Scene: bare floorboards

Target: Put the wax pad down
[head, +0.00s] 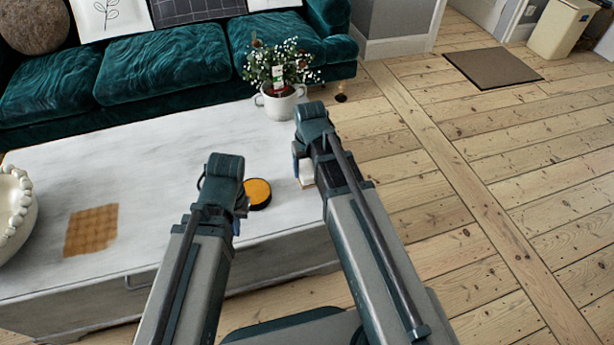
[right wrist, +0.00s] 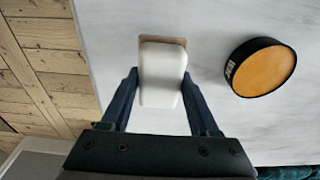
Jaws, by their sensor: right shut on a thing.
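The wax pad (right wrist: 162,72), a white rounded block with a tan underside, is between the blue fingers of my right gripper (right wrist: 159,85), which is shut on it. In the head view the wax pad (head: 306,173) shows only partly beside my right gripper (head: 302,165), near the right edge of the white table (head: 180,155). I cannot tell whether its underside touches the tabletop. My left gripper (head: 240,208) is over the table's front part, its fingers mostly hidden by its own wrist.
A round black-rimmed tin with an orange top (head: 257,193) lies on the table between my arms, beside the pad in the wrist view (right wrist: 263,67). A tan checked patch (head: 92,230), a beaded bowl (head: 14,205) and a potted plant (head: 280,100) are also there. The tabletop's middle is clear.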

